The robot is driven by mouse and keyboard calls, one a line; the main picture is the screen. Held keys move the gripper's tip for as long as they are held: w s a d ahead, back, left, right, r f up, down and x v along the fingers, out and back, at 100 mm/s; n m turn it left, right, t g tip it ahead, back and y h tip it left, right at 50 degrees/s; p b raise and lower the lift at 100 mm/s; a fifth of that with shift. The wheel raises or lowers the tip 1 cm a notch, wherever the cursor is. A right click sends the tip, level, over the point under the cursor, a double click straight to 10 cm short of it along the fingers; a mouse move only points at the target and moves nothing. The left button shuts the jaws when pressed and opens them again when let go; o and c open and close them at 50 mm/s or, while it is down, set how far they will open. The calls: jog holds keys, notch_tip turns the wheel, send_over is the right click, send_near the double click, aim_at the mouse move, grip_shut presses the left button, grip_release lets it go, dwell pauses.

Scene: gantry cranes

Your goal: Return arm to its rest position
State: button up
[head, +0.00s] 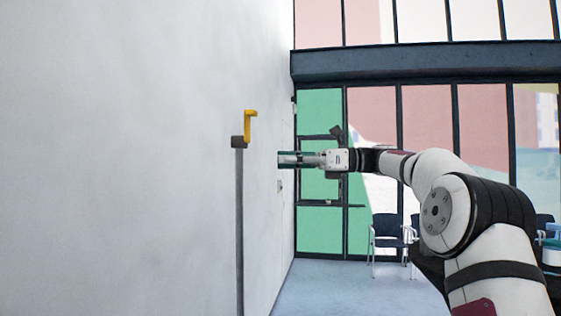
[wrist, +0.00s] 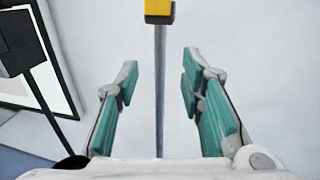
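My arm reaches from the lower right toward the white wall in the head view. My gripper (head: 288,159) points left at the wall, to the right of a grey post and a little below the yellow bracket on top of it. In the wrist view my gripper (wrist: 158,95) is open, with its two green-padded fingers wide apart and nothing between them that they touch. The thin grey post (wrist: 160,90) shows in the gap between the fingers, apparently beyond them. The yellow piece (wrist: 158,8) is at the top edge of that view.
In the head view the white wall (head: 130,150) fills the left side. The yellow bracket (head: 249,126) tops the grey post (head: 240,230). Chairs (head: 388,235) stand by the tall windows at the back. Blue floor (head: 340,288) is open below my arm. A dark-framed panel (wrist: 45,50) is at upper left in the wrist view.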

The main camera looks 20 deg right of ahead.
dwell(0.3)
jog(key=s+a+f+n+g+h, duration=0.1)
jog(key=a+f+h, duration=0.1)
jog(key=a, duration=0.3)
jog(key=s+a+f+n+h, duration=0.1)
jog(key=a+f+n+h, duration=0.15)
jog(key=a, duration=0.35)
jog(key=s+a+f+n+g+h, duration=0.1)
jog(key=s+a+f+n+h, duration=0.3)
jog(key=s+a+f, duration=0.35)
jog(key=s+d+f+n+h, duration=0.4)
jog(key=s+f+n, duration=0.3)
jog(key=s, duration=0.6)
jog(key=s+d+f+n+h, duration=0.4)
jog(key=s+f+n, duration=0.4)
jog(key=s+f, duration=0.3)
jog(key=s, duration=0.2)
jog(key=shift+s+t, duration=0.3)
jog(key=shift+s, duration=0.05)
jog(key=shift+c, duration=0.2)
